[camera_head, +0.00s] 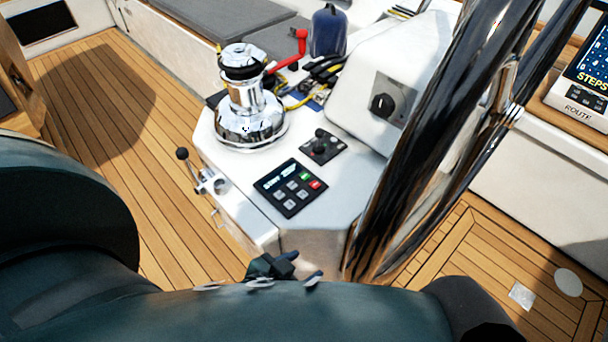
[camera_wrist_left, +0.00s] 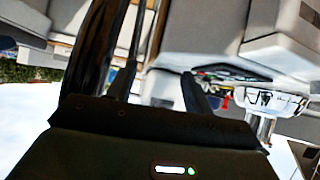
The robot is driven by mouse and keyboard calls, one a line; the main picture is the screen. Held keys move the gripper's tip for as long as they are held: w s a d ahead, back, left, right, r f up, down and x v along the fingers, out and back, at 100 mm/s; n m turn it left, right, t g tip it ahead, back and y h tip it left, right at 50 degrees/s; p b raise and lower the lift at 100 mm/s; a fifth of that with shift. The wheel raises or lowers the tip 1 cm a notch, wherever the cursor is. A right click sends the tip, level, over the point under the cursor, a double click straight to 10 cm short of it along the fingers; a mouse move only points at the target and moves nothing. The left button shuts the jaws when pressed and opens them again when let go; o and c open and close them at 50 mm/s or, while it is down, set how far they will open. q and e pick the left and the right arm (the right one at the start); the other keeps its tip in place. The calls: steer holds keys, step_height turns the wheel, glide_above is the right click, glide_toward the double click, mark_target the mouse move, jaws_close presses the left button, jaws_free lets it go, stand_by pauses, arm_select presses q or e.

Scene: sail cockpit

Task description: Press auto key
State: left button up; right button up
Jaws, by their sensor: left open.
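A black autopilot keypad (camera_head: 290,187) lies on the white console top. It has a small lit display at its upper left, a green key (camera_head: 304,176), a red key (camera_head: 316,184) and several grey keys. The key labels are too small to read, so I cannot tell which is auto. My left gripper (camera_head: 292,266) is below the keypad in the head view, in front of the console's near edge, apart from it and mostly hidden behind my arm. In the left wrist view, the left gripper (camera_wrist_left: 160,90) is open with nothing between its fingers. My right gripper is out of view.
A chrome winch (camera_head: 246,97) stands behind the keypad, with a small joystick panel (camera_head: 321,147) to the right. A lever (camera_head: 201,172) sticks out at the console's left side. The large shiny wheel (camera_head: 425,150) rises close on the right. The wooden deck (camera_head: 160,180) is clear at left.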

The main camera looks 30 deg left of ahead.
arm_select(q)
jaws_close()
stand_by(0.3)
stand_by(1.0)
